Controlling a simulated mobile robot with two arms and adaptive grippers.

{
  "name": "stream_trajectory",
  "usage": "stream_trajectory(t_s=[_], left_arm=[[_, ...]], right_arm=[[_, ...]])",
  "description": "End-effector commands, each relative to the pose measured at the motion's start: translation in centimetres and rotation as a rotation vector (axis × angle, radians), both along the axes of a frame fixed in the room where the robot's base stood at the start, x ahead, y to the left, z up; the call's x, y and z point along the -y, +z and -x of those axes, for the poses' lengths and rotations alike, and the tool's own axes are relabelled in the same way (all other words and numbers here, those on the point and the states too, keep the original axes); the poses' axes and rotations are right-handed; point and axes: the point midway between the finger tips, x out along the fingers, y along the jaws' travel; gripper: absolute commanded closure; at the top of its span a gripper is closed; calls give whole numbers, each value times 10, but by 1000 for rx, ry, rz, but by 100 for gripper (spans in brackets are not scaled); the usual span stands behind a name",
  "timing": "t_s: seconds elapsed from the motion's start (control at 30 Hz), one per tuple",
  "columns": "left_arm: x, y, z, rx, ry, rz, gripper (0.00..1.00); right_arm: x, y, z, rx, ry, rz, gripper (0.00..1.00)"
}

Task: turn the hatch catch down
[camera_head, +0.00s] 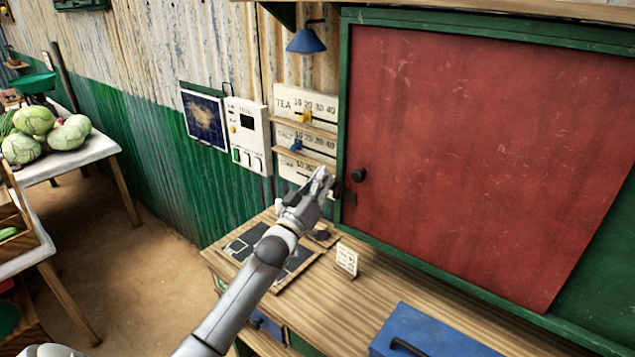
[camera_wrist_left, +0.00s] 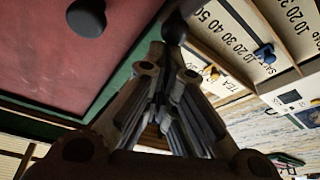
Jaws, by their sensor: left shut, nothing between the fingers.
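The red hatch panel (camera_head: 480,150) fills the right of the head view inside a green frame. A round black knob (camera_head: 358,175) sits on its left edge and shows large in the left wrist view (camera_wrist_left: 86,17). A small dark fitting (camera_head: 349,198) lies on the frame just below the knob; I cannot tell if it is the catch. My left gripper (camera_head: 325,176) is shut and empty, just left of the knob and apart from it. In the left wrist view a dark rounded piece (camera_wrist_left: 174,28) is at the fingertips; whether they touch it is unclear. My right gripper is not in view.
Slider boards (camera_head: 305,105) with coloured pointers and a white wall box (camera_head: 248,135) are left of the hatch. Below is a wooden counter (camera_head: 385,265) with a small card (camera_head: 346,260) and a blue box (camera_head: 430,335). A blue lamp (camera_head: 306,40) hangs above.

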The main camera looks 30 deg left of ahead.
Motion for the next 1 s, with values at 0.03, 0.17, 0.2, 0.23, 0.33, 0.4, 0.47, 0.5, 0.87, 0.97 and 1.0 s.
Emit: stream_trajectory(t_s=[0.03,0.17,0.2,0.23,0.33,0.4,0.47,0.5,0.87,0.97,1.0], left_arm=[[2,-2,0,2,-1,-30,100],[8,-3,1,10,-1,-125,100],[10,-3,1,12,-2,-161,100],[12,-4,1,15,-2,-188,100],[18,-5,1,22,-1,-285,100],[23,-6,2,27,-1,-350,100],[27,-8,2,31,-1,-408,100],[30,-9,2,33,-1,-447,100],[50,-21,4,60,0,-788,100],[54,-26,4,67,0,-882,100],[57,-28,4,71,0,-919,100]], right_arm=[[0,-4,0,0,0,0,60],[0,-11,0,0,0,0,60],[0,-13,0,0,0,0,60],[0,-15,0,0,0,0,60],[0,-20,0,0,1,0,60],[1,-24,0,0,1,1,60],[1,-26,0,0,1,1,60],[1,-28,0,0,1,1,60],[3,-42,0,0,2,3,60],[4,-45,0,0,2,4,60],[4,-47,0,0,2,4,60]])
